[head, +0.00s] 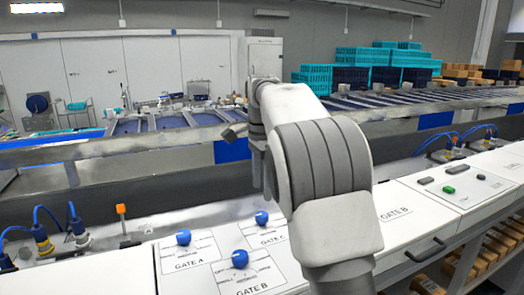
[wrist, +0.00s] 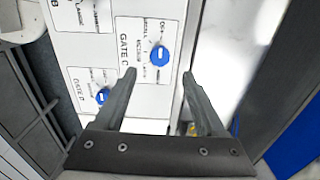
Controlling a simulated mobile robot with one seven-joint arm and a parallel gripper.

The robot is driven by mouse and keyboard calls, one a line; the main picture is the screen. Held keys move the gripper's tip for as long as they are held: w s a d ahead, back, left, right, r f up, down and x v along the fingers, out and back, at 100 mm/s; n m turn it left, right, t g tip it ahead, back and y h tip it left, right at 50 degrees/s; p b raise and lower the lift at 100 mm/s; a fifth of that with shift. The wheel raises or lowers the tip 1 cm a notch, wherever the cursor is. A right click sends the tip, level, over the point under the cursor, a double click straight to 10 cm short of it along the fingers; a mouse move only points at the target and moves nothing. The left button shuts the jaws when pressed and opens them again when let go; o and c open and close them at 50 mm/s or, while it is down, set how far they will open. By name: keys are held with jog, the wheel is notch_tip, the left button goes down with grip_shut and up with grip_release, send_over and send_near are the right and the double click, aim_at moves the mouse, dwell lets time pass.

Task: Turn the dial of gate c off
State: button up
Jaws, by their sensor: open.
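The gate C dial (wrist: 159,57) is a round blue knob with a white bar on a white label plate, in the upper middle of the wrist view. My gripper (wrist: 158,75) is open and empty. Its two fingers point toward the panel, and the dial shows between and beyond their tips, with no contact visible. In the head view a blue dial (head: 262,218) sits beside my arm, its label partly hidden.
The dials of gate A (head: 183,237) and gate B (head: 240,259) are close by on the same white panel. Another blue dial (wrist: 102,96) lies near the left finger. An orange-topped post (head: 121,210) and blue-hosed fittings (head: 42,240) stand left. A grey rail (head: 150,185) runs behind.

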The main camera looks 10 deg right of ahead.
notch_tip(320, 180, up, 10)
dwell(0.5)
jog(key=shift+f, duration=0.1)
